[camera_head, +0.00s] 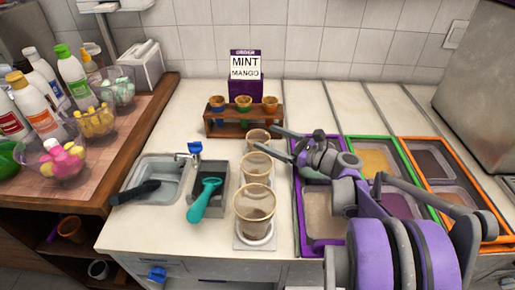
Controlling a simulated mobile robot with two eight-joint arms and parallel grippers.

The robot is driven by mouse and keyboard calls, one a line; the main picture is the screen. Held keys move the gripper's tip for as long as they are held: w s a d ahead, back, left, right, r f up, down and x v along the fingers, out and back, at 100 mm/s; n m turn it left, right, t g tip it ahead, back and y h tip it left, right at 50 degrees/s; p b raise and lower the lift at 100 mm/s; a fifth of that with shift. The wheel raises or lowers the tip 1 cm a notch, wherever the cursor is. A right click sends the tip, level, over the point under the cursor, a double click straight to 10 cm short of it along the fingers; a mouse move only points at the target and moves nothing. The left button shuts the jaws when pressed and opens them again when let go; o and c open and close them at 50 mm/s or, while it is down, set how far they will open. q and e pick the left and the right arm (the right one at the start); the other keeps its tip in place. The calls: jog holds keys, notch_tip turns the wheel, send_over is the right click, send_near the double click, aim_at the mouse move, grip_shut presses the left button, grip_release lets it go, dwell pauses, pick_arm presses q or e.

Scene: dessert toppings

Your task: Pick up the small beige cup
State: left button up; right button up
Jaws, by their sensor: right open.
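Three see-through beige cups stand in a row on the white counter: a far one (258,138), a middle one (256,166) and a large near one (254,215). The far cup looks smallest, though distance may add to this. My right gripper (271,142) reaches in from the right with its fingers spread and pointing left. Its fingertips are beside the right side of the far cup, and nothing shows held between them. Whether they touch the cup I cannot tell. My left gripper is out of view.
A wooden rack (243,128) holding small cones stands behind the cups, before a "MINT MANGO" sign (246,66). The near cup stands on a white base (254,242). A grey tub with a teal scoop (207,196) and a sink (165,171) lie left. Topping trays are right.

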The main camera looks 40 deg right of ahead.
aim_at(250, 137)
jog(key=f, duration=0.3)
jog(key=shift+w+f+b, duration=0.2)
jog(key=shift+f+b, duration=0.2)
jog(key=shift+w+a+r, duration=0.2)
jog(key=shift+w+a, duration=0.05)
jog(key=shift+w, duration=0.4)
jog(key=shift+b+x, duration=0.3)
jog(key=shift+x, duration=2.7)
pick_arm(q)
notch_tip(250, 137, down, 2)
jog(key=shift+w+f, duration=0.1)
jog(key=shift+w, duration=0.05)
pick_arm(e)
jog(key=shift+r, duration=0.1)
jog(key=c, duration=1.1)
jog(key=shift+s+r, duration=0.1)
